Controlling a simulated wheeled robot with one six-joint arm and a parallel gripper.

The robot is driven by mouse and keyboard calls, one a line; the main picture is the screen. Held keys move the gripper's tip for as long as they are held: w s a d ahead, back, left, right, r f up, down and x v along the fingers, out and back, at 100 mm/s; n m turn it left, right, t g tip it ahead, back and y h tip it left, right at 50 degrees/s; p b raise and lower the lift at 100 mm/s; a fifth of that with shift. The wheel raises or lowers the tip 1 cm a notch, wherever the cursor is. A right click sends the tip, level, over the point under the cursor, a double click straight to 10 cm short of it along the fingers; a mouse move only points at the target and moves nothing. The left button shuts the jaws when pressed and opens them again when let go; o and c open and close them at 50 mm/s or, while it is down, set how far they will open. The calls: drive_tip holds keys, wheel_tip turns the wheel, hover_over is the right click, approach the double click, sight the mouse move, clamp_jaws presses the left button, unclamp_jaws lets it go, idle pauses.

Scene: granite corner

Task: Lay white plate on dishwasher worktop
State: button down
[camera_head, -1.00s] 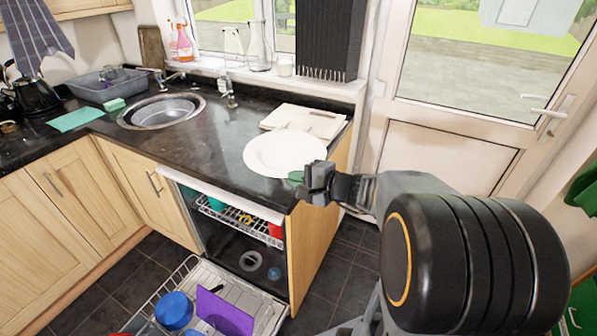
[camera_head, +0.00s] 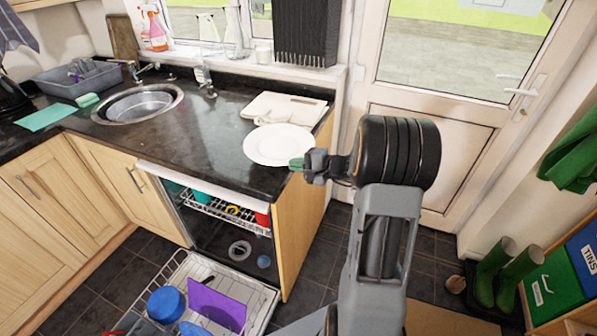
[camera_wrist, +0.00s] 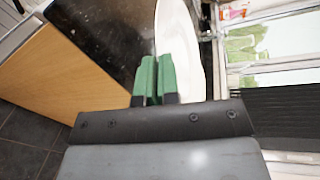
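The white plate (camera_head: 279,145) is level over the right end of the dark dishwasher worktop (camera_head: 226,147), in front of a pale board. I cannot tell whether it touches the worktop or is slightly above it. My gripper (camera_head: 297,163) is at the plate's near right rim. In the wrist view the green fingers of my gripper (camera_wrist: 157,80) are close together, with the white plate (camera_wrist: 185,45) rising from between and beside them. They look shut on its rim, though the contact itself is partly hidden.
The pale board (camera_head: 285,107) lies behind the plate. The sink (camera_head: 138,104) and a grey dish tub (camera_head: 78,80) are to the left. Below, the dishwasher stands open, its loaded lower rack (camera_head: 190,300) pulled out. Bare worktop lies between sink and plate.

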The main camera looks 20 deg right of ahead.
drive_tip(key=f, duration=0.4)
drive_tip(key=shift+w+d+p, duration=0.3)
drive_tip(key=shift+w+p, duration=0.05)
drive_tip(key=shift+f, duration=0.15)
drive_tip(key=c, duration=1.3)
unclamp_jaws()
drive_tip(key=shift+c, duration=0.2)
